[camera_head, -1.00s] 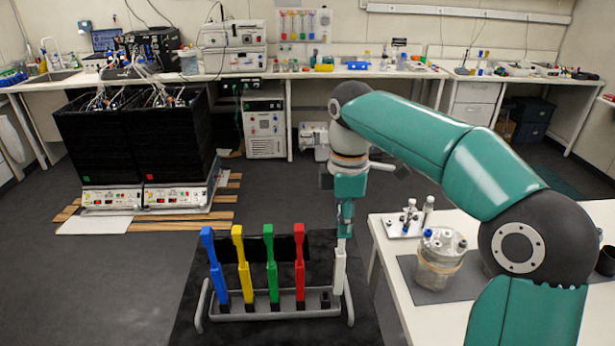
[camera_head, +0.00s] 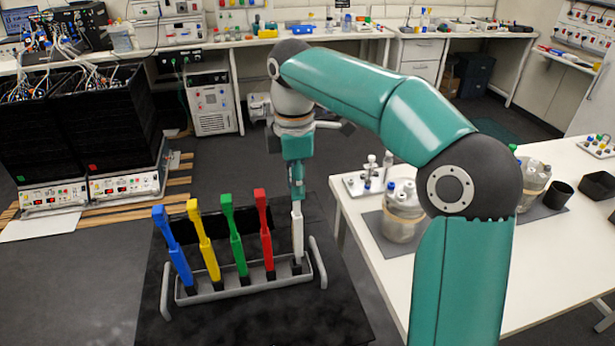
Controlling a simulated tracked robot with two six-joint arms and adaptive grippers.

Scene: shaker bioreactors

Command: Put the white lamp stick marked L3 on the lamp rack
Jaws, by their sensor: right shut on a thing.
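The white lamp stick (camera_head: 297,235) is upright at the right end of the lamp rack (camera_head: 225,287), a low grey frame on a black mat. My right gripper (camera_head: 297,193) is shut on the stick's top and points down. The stick's lower end meets the rack's rightmost black socket; I cannot tell how deep it sits. No L3 mark is legible. Blue (camera_head: 173,247), yellow (camera_head: 204,240), green (camera_head: 234,235) and red (camera_head: 264,230) sticks stand in the other sockets, to the left of the white one. My left gripper is not in view.
A white table (camera_head: 520,240) on the right holds glass vessels (camera_head: 402,212) and a black cup (camera_head: 557,195). Two black shaker units (camera_head: 110,125) stand at left on wooden slats.

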